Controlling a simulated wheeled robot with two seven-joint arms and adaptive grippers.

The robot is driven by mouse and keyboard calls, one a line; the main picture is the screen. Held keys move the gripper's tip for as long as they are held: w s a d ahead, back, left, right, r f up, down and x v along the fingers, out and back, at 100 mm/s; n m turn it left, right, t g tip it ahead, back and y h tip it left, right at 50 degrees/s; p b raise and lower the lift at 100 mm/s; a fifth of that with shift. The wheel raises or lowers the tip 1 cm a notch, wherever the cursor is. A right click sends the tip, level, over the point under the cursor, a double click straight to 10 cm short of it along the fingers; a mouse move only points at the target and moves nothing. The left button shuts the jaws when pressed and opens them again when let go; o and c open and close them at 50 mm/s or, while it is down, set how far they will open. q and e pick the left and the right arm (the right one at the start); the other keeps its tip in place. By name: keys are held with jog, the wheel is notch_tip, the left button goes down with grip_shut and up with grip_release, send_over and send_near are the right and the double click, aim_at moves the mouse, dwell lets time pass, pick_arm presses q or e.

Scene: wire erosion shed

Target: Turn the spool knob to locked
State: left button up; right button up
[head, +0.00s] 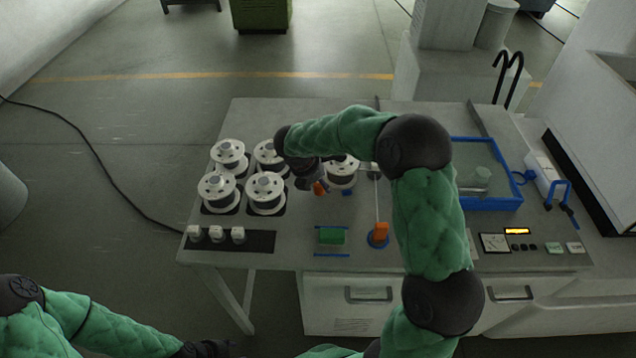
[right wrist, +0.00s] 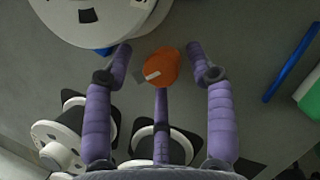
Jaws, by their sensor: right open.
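The orange spool knob (right wrist: 163,66) carries a pale pointer mark and lies between the fingertips of my right gripper (right wrist: 160,60) in the right wrist view. In the head view the knob (head: 319,188) is a small orange patch beside the white spool (head: 341,170), partly hidden by my right gripper (head: 312,183). I cannot read which position the knob points to.
Several white spools (head: 217,190) stand left of the knob. A green block (head: 332,236), an orange handle on a blue base (head: 380,233) and a blue-rimmed tray (head: 490,205) lie to the right. White pieces (head: 215,233) sit in a dark strip at the front left.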

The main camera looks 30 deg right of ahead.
jog(key=c, duration=1.1)
jog(key=shift+o, duration=0.2)
jog(key=m+p, duration=0.1)
jog(key=m, duration=0.1)
jog(key=m+g+p, duration=0.1)
jog(key=p, duration=0.1)
jog(key=shift+w+r+m+g, duration=0.1)
jog(key=shift+w+m+g, duration=0.05)
jog(key=shift+m+g, duration=0.2)
jog(key=m+g+p, duration=0.1)
jog(key=m, duration=0.1)
jog(key=m+g+p, duration=0.1)
jog(key=m, duration=0.2)
jog(key=shift+w+d+m+y+p, duration=0.1)
jog(key=shift+d+m+y+p, duration=0.05)
jog(key=shift+m+y+p, duration=0.2)
jog(key=m+p, duration=0.1)
jog(key=m, duration=0.1)
jog(key=m+g+y, duration=0.1)
jog(key=m, duration=0.2)
jog(key=shift+d+y+p, duration=0.1)
jog(key=shift+y+p, duration=0.15)
jog(key=shift+p, duration=0.15)
jog(key=shift+f+m+g+y+p, duration=0.15)
jog(key=shift+m+g+y+p, duration=0.1)
jog(key=shift+m, duration=0.55)
jog(key=shift+f+m+g+y+p, duration=0.1)
jog(key=shift+m+y, duration=0.15)
jog(key=shift+m, duration=0.55)
